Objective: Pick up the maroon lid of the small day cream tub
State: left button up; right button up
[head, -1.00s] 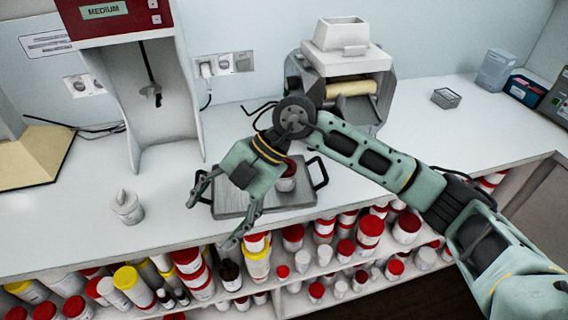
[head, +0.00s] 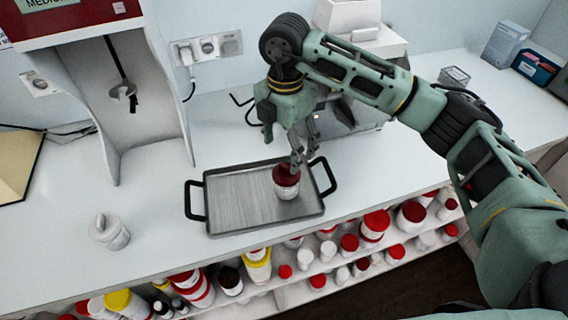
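The small tub (head: 287,190) has a white body and a maroon lid (head: 284,177). It stands upright on the right part of a grey metal tray (head: 235,200) with black handles. My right gripper (head: 298,160) points down just above and behind the lid, with its fingertips at or very near the lid's back edge. I cannot tell whether the fingers touch the lid or how far apart they are. My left gripper is not in view.
A red and white mixer (head: 160,110) stands at the left. A white jar (head: 110,235) is at the front left. A grey roller mill (head: 365,115) is behind my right gripper. Several tubs (head: 375,225) fill the shelf below the counter.

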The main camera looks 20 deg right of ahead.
aim_at(286, 166)
jog(key=f, duration=0.1)
jog(key=s+f+p, duration=0.1)
jog(key=f+p, duration=0.1)
jog(key=shift+s+a, duration=0.1)
jog(key=shift+s, duration=0.2)
jog(key=shift+w+f+p, duration=0.2)
jog(key=shift+f+p, duration=0.1)
jog(key=shift+f, duration=1.1)
jog(key=c, duration=0.3)
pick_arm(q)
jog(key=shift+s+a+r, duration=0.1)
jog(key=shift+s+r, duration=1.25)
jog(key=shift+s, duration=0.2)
pick_arm(e)
jog(key=c, duration=0.5)
